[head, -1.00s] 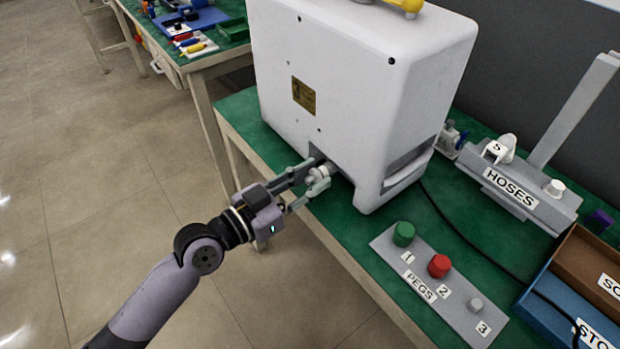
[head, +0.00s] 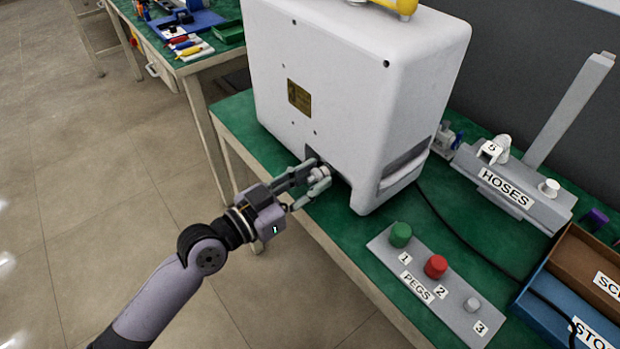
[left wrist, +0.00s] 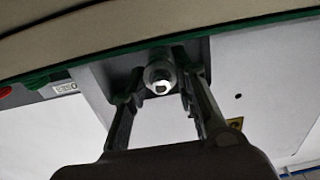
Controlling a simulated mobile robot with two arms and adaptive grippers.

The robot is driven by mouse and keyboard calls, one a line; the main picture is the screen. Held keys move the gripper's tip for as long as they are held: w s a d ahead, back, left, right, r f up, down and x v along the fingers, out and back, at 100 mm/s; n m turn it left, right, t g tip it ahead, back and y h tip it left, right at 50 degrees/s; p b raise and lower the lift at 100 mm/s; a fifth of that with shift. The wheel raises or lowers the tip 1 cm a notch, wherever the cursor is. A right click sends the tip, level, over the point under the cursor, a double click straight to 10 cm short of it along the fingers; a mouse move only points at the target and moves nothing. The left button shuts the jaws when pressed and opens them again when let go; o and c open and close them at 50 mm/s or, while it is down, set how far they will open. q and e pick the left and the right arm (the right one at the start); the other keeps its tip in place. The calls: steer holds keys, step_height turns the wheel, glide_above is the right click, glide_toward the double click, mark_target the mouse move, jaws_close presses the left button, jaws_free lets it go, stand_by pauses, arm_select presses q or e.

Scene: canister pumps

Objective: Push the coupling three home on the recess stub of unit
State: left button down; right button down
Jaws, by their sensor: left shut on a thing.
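The unit is a large white housing (head: 345,100) standing on the green bench, with a dark recess low on its near side. My left gripper (head: 318,180) is at the mouth of this recess. It is shut on a small pale grey coupling (head: 321,173), which sits between its fingertips. In the left wrist view the round metal coupling (left wrist: 160,78) shows end-on between the two fingers, in front of the grey recess. The recess stub is hidden behind the coupling and fingers, so I cannot tell how far the coupling sits on it. My right gripper is not in view.
A peg board (head: 430,285) with green, red and grey pegs lies right of the unit. A hose rack (head: 515,190) stands behind it, and brown and blue trays (head: 560,300) are at the right edge. A black cable crosses the bench. Another bench with tools is at the back left.

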arm_select(q)
steer(key=shift+w+d, duration=0.1)
steer(key=shift+d, duration=0.05)
steer(key=shift+w, duration=0.1)
steer(key=shift+w+d, duration=0.1)
steer(key=shift+d, duration=0.1)
stand_by(0.3)
steer(key=c, duration=1.2)
jaws_free()
steer(key=v, duration=1.2)
